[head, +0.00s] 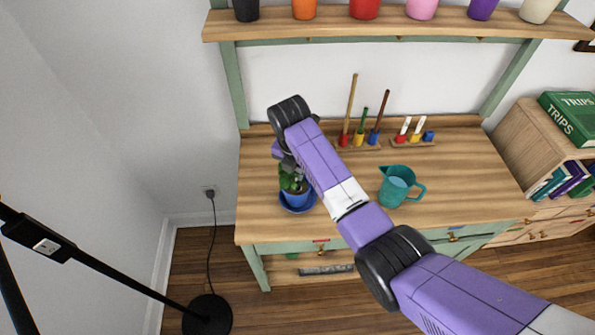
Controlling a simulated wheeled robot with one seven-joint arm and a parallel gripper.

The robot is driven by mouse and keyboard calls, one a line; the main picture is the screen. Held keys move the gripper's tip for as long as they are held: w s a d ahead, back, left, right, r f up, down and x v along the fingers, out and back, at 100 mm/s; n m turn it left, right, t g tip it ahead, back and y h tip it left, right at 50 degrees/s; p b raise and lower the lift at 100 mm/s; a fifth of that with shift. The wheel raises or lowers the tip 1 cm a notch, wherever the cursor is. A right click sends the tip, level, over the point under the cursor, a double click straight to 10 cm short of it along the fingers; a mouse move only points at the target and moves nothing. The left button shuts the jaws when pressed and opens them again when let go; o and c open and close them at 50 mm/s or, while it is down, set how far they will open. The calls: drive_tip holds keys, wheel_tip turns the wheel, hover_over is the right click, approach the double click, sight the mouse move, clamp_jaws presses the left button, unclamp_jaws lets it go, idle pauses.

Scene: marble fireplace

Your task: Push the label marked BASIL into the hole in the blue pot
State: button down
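The blue pot (297,199) holds a leafy green plant (289,183) and stands on a blue saucer (288,207) at the left of the wooden table. My gripper (289,168) is just above the plant, mostly hidden by my own purple arm, and its fingers are too small and covered to read. Two white labels (405,126) stand upright in a small rack at the back, one in a red block and one in a yellow block. Their writing is not legible. I cannot make out a label marked BASIL, one in my gripper, or the hole in the pot.
A teal jug (397,186) stands right of my arm. Long-handled tools stand in a rack (358,147) behind it. A blue block (428,136) ends the label rack. A shelf of coloured pots (400,24) hangs above. The table's right part (465,180) is clear.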

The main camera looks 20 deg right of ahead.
drive_tip(key=shift+a+f, duration=0.1)
drive_tip(key=shift+f, duration=0.75)
idle(0.9)
drive_tip(key=c, duration=1.6)
unclamp_jaws()
drive_tip(key=shift+o, duration=0.2)
drive_tip(key=shift+r, duration=0.15)
drive_tip(key=shift+r+p, duration=0.9)
drive_tip(key=shift+r, duration=1.45)
